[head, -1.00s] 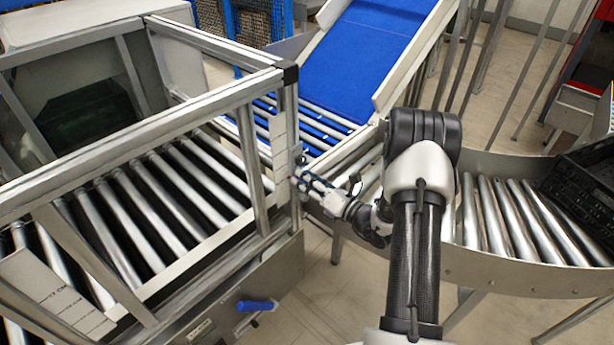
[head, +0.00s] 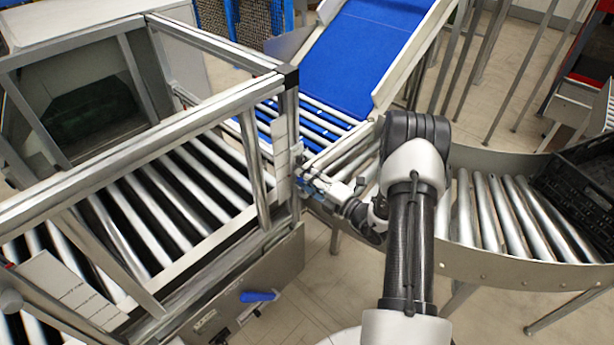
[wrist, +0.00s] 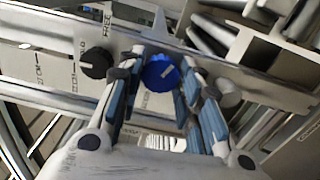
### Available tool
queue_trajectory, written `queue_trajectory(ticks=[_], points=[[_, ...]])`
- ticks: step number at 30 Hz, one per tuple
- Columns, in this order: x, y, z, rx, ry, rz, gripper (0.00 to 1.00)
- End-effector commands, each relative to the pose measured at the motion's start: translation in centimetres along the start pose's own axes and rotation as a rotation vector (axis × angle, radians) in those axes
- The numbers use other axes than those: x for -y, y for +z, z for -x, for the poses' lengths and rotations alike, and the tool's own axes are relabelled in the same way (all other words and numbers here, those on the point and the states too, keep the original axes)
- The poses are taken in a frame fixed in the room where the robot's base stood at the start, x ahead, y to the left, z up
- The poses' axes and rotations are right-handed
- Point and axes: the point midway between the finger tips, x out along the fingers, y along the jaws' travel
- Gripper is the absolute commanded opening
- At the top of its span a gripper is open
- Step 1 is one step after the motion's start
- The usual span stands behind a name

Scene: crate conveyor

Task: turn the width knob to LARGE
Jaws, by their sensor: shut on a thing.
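A round blue knob (wrist: 160,73) with a pale pointer mark is on the grey metal rail in the wrist view. In the head view my gripper (head: 312,187) is at the near right corner post of the metal frame, and the knob itself cannot be made out there. Any LARGE lettering is hidden or too small to read.
A black knob (wrist: 96,63) sits left of the blue one, near FREE lettering. A blue handle (head: 258,296) is low on the machine. The frame's corner post (head: 287,115) stands close to my gripper. A black crate (head: 585,180) is on the curved roller conveyor (head: 500,215) at right.

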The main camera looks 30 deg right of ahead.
Motion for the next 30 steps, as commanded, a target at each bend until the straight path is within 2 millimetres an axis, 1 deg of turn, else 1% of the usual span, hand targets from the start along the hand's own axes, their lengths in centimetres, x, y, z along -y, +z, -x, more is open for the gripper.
queue_trajectory(ticks=[9,23,24,30], points=[[-0.05,0.03,-0.01,0.001,0.001,-0.094,0.09],[0.00,0.03,-0.01,0.001,0.000,-0.106,0.09],[0.00,0.03,-0.01,0.001,0.000,-0.106,0.34],[0.00,0.02,0.00,0.000,0.000,-0.105,0.47]])
